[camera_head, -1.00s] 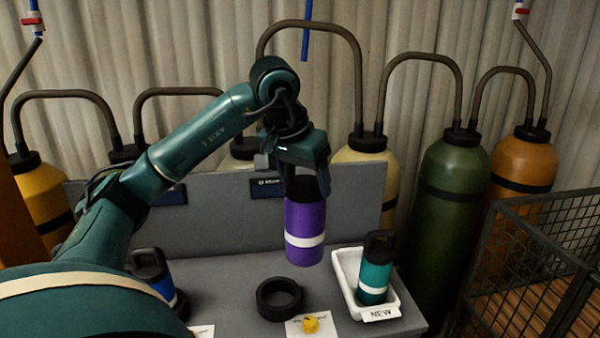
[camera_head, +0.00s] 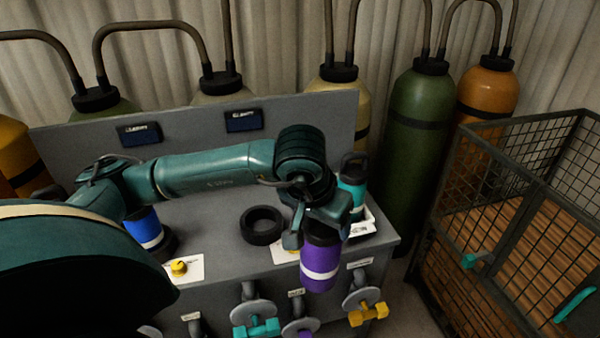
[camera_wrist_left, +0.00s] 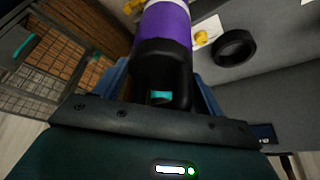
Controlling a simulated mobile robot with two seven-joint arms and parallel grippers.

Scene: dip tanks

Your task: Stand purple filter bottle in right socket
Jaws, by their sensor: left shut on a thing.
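The purple filter bottle (camera_head: 320,262) has a white band and a black top. My left gripper (camera_head: 318,222) is shut on its black top and holds it upright in front of the bench's front edge. In the left wrist view the purple bottle (camera_wrist_left: 167,25) sits between the fingers. The right socket, a black ring (camera_head: 262,225), is empty on the bench, left of the bottle; it also shows in the left wrist view (camera_wrist_left: 235,48). A blue bottle (camera_head: 144,228) stands in the left socket (camera_head: 170,243). My right gripper is not in view.
A yellow knob (camera_head: 179,267) sits on a white card. Valve handles, one yellow (camera_head: 368,314), project from the bench front. A wire cage (camera_head: 520,220) stands at right.

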